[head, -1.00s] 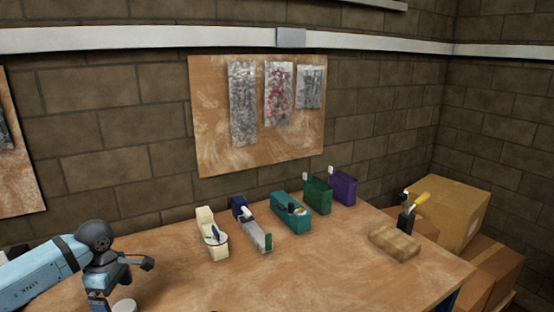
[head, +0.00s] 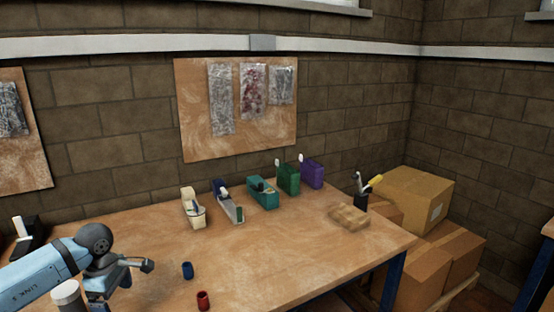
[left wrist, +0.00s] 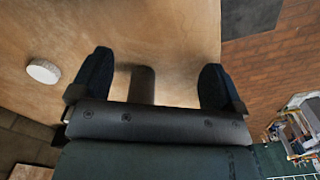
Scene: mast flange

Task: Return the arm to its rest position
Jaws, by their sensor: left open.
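My left arm (head: 45,275) comes in from the left over the near left part of the workbench (head: 260,265). My left gripper (head: 148,266) is above the bench top, partly hidden by its own wrist. A round white thing (left wrist: 43,71) lies on the wooden surface to the left of the fingers. My right gripper is in neither view.
A blue cup (head: 187,270) and a red cup (head: 203,300) stand right of my gripper. A white-topped cylinder (head: 66,293) is beside my arm. Several bins, including a purple one (head: 312,174), line the back. Cardboard boxes (head: 418,200) stand right of the bench.

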